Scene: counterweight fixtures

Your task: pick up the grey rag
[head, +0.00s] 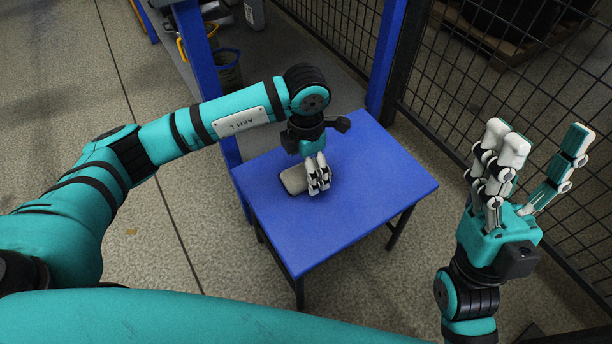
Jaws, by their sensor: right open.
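A light grey rag (293,180), seemingly bunched or rolled, lies on the blue table (350,225). My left gripper (318,188) points down at the table, with its fingers at the rag's right end. Its fingers and wrist cover part of the rag, and I cannot tell whether they touch it or close on it. My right gripper (530,170) is raised at the right side, to the right of the table, with its fingers pointing up. It is open and empty.
A black mesh fence (450,120) with a blue post (388,60) stands behind and to the right of the table. Another blue post (195,50) and a dark bucket (228,70) are at the back left. The table's front and right are clear.

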